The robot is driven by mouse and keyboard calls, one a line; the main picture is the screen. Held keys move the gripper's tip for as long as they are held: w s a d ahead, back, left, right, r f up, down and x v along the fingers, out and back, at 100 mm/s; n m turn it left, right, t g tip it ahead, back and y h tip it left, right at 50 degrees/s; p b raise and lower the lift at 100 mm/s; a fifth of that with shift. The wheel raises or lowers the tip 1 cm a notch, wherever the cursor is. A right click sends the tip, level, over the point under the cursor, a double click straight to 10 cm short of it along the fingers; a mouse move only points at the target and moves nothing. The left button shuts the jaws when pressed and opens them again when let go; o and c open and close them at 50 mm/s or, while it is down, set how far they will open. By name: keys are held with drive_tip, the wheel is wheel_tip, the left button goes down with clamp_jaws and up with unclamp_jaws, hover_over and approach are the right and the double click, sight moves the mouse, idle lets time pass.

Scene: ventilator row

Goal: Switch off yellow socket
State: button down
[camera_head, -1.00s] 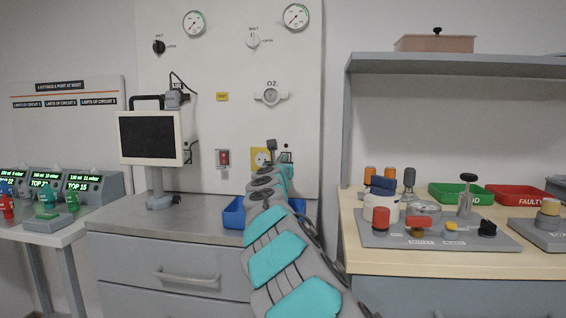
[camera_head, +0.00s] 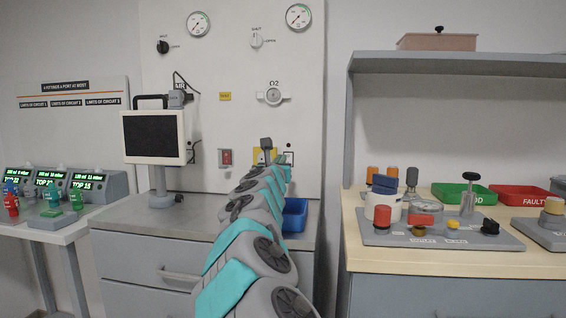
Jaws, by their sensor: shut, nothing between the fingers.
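The yellow socket (camera_head: 256,157) is on the white wall panel behind the cabinet. Only its left part and upper edge show; my arm and gripper hide the rest. My gripper (camera_head: 267,146) is at the far end of my outstretched arm, in front of the socket. It looks small and shut, with nothing seen in it. I cannot tell whether it touches the socket. The socket's switch is not visible. A red switch (camera_head: 226,157) on a grey plate is left of the socket, and a pale plate with a dark centre (camera_head: 289,158) is right of it.
A monitor (camera_head: 153,136) on a stand is at the left of the cabinet top (camera_head: 200,212). A blue tray (camera_head: 295,215) sits beside my arm. A round O2 outlet (camera_head: 273,93) is above the socket. A bench with several parts stands at the right.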

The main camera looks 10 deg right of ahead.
drive_tip(key=shift+r+v, duration=0.2)
drive_tip(key=shift+v, duration=0.6)
drive_tip(key=shift+r+v, duration=0.2)
drive_tip(key=shift+v, duration=0.6)
drive_tip(key=shift+r+v, duration=0.2)
drive_tip(key=shift+v, duration=0.65)
